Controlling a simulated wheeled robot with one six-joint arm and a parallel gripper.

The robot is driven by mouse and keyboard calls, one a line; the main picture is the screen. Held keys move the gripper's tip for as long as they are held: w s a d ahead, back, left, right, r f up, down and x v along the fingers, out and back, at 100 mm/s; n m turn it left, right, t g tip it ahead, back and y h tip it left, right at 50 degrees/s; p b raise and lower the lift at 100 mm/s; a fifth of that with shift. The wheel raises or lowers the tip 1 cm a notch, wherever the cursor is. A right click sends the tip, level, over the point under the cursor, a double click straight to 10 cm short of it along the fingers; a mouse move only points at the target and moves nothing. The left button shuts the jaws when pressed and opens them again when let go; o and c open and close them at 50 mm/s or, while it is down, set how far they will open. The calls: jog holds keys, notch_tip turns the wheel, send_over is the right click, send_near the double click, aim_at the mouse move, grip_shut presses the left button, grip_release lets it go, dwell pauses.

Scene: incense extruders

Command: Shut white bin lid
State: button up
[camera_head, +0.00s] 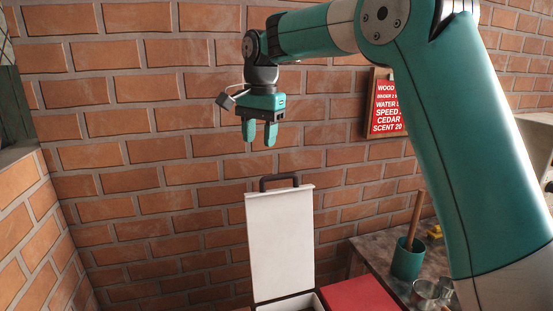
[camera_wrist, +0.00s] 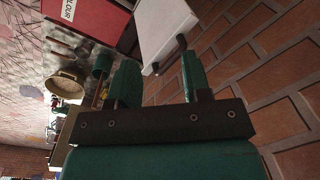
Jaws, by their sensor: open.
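The white bin lid (camera_head: 280,240) stands open, close to upright, with a dark handle (camera_head: 279,182) along its top edge. It is hinged at the white bin (camera_head: 290,303), whose rim shows at the bottom edge of the head view. My gripper (camera_head: 259,138) is above the lid, a little to the left of the handle, fingers pointing down, open and empty. In the wrist view my gripper (camera_wrist: 158,85) has its fingers apart, and the white lid (camera_wrist: 165,25) shows beyond them with part of its dark handle. The bin's inside is mostly hidden.
A red bin (camera_head: 360,294) stands right of the white one; it also shows in the wrist view (camera_wrist: 90,18). A table (camera_head: 385,262) at right holds a teal cup (camera_head: 407,260) with a wooden stick and metal rings. A brick wall (camera_head: 150,150) is close behind.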

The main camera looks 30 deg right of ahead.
jog(key=w+d+r+m+p, duration=0.2)
jog(key=w+d+r+m, duration=0.1)
jog(key=w+d+m, duration=0.55)
jog(key=shift+m, duration=0.35)
jog(key=f+p, duration=0.1)
jog(key=f, duration=0.4)
jog(key=f+p, duration=0.1)
jog(key=f, duration=0.5)
jog(key=f+p, duration=0.1)
jog(key=f, duration=0.5)
jog(key=shift+s+p, duration=0.35)
jog(key=shift+p, duration=0.05)
grip_shut()
